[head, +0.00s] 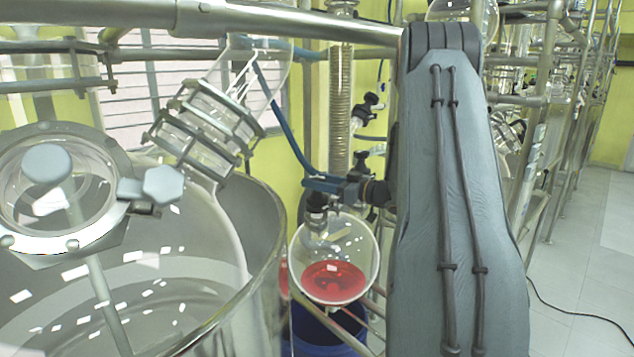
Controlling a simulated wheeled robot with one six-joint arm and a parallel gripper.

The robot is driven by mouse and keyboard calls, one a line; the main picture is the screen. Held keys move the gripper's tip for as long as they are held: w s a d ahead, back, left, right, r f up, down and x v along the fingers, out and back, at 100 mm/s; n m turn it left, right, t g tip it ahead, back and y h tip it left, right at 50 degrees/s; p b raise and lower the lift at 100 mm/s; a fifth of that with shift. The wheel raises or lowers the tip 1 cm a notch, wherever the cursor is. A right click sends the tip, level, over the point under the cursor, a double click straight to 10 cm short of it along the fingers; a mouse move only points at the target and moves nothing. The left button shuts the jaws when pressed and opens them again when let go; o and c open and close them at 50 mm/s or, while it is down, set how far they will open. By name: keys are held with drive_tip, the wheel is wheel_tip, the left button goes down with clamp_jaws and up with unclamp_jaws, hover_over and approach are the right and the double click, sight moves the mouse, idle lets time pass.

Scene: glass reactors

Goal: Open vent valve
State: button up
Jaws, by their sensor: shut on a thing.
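My gripper is not visible; my large grey arm link stands upright right of centre and hides what is behind it. No valve is marked as the vent valve, and I cannot tell which one it is. A black-knobbed valve (369,101) sits beside the coiled glass condenser (341,95). Below it, a dark valve fitting (352,188) joins a blue pipe (285,125) above a round glass flask (333,262) with red liquid. The fitting's right end runs up to the edge of my arm link. Whether any valve is open I cannot tell.
A large glass reactor vessel (262,245) with a round clamped port (62,200) fills the left. A metal pipe (285,22) crosses the top. A metal rack (545,130) of glassware lines the right, with open floor (590,260) beside it and a black cable (570,312).

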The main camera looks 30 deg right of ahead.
drive_tip(key=n+g+y, duration=0.1)
drive_tip(key=n+y, duration=0.1)
drive_tip(key=y, duration=0.1)
drive_tip(key=shift+d+f+g, duration=0.1)
drive_tip(key=shift+g, duration=0.3)
drive_tip(key=n+g+y+b, duration=0.2)
drive_tip(key=n+g+y, duration=0.1)
drive_tip(key=shift+w, duration=0.1)
drive_tip(key=shift+n+g+y, duration=0.4)
drive_tip(key=shift+g+y, duration=0.1)
drive_tip(key=o, duration=0.9)
drive_tip(key=shift+c, duration=0.2)
drive_tip(key=v, duration=0.8)
drive_tip(key=shift+b, duration=0.3)
